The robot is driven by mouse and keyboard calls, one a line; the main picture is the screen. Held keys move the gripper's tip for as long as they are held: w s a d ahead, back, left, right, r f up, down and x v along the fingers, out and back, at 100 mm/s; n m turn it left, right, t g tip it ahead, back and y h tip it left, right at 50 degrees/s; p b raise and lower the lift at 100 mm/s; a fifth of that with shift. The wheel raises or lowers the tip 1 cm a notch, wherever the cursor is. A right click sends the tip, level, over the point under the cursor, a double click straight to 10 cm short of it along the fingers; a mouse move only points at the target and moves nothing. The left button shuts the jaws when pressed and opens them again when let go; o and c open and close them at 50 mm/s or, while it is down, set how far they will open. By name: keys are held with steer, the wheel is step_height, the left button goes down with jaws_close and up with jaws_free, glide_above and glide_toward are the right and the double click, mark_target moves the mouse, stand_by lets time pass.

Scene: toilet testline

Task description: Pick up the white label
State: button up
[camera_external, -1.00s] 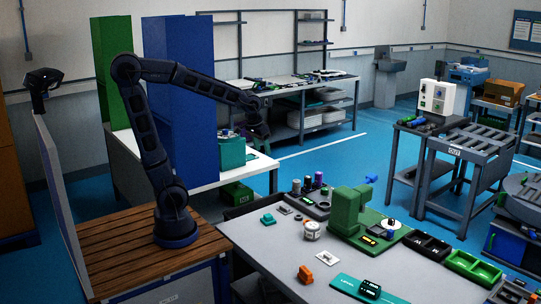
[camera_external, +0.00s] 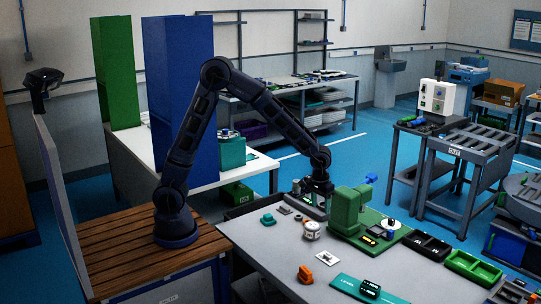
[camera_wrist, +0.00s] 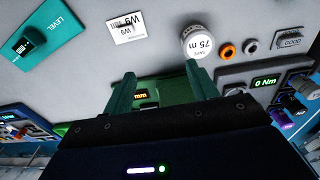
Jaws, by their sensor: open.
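In the wrist view this white label (camera_wrist: 126,28) shows at the upper middle, marked "W9". My gripper (camera_external: 319,203) points down over the back of the table, beside the green machine, well away from the label. In the wrist view my gripper (camera_wrist: 164,80) has its two green fingers spread apart with nothing held between them. The label is fully visible beyond the fingertips.
The green machine (camera_external: 346,212) stands close to the gripper. A white tape roll (camera_external: 311,231) stands between gripper and label. Dark and green trays (camera_external: 472,267) are at the right.

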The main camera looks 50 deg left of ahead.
glide_above(328, 255)
steer(key=a, duration=0.1)
step_height(328, 255, down, 7)
steer(key=f, duration=0.1)
steer(key=shift+g, duration=0.3)
steer(key=f, duration=0.7)
steer(key=d+f, duration=0.1)
steer(key=f, duration=0.2)
steer(key=shift+f, duration=0.25)
steer(key=c, duration=1.1)
steer(key=shift+o, duration=0.2)
steer(key=shift+r, duration=0.15)
